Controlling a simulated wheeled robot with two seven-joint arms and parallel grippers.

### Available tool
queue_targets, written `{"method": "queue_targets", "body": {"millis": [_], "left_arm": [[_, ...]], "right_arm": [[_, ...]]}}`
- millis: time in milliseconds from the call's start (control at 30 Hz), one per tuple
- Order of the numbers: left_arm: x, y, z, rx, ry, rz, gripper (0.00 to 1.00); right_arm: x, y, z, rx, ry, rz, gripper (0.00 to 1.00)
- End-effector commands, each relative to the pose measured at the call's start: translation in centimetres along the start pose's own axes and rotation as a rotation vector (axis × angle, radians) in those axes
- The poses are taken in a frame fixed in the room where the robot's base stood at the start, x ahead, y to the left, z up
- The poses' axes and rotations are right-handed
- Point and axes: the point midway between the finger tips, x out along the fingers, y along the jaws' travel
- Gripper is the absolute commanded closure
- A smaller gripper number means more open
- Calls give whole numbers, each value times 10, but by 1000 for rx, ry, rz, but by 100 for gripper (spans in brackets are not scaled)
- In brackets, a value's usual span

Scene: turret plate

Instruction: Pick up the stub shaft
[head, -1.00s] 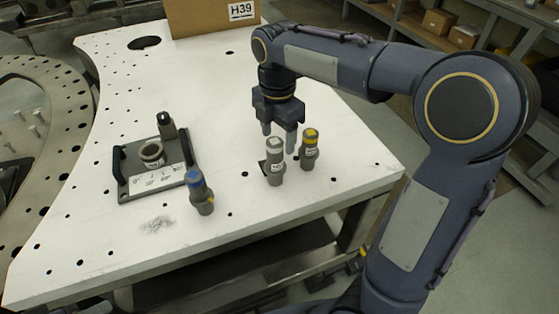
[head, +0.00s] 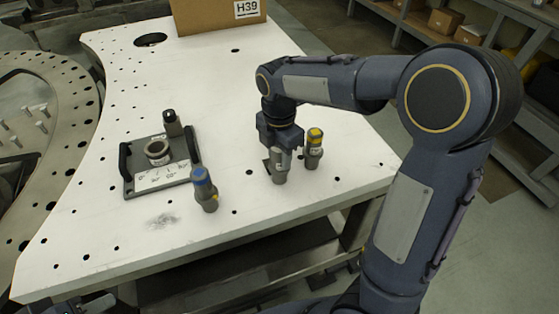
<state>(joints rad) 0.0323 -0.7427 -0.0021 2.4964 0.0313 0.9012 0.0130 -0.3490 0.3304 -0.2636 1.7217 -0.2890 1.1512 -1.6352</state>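Three short upright cylinders with coloured bands stand on the white table plate: a blue-banded one (head: 205,190), a yellow-banded one (head: 313,150) and a grey one (head: 279,170) whose white-banded top is now hidden. I cannot tell from markings which of them is called the stub shaft. My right gripper (head: 279,150) is lowered over the grey cylinder, with its fingers down at the cylinder's upper part. Whether the fingers press on it is not clear. The cylinder still stands at its spot on the table. I do not make out my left gripper.
The yellow-banded cylinder stands close on the right of the gripper. A dark tray (head: 160,178) with a ring (head: 158,152) and a dark knob-topped post (head: 172,122) lies to the left. A cardboard box (head: 215,16) stands at the back. The table's middle is clear.

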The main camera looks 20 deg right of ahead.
Motion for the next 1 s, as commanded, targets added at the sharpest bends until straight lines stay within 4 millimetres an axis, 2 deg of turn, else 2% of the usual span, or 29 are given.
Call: {"method": "queue_targets", "body": {"millis": [33, 200, 667, 867, 1000], "left_arm": [[0, 0, 0, 0, 0, 0, 64], [0, 0, 0, 0, 0, 0, 64], [0, 0, 0, 0, 0, 0, 64], [0, 0, 0, 0, 0, 0, 64], [5, -2, 3, 0, 0, 0, 64]], "right_arm": [[0, 0, 0, 0, 0, 0, 79], [0, 0, 0, 0, 0, 0, 100], [-8, 1, 0, 0, 0, 4, 100], [-34, 1, 0, 1, 0, 8, 100], [-58, -20, -7, -1, 0, 11, 100]]}}
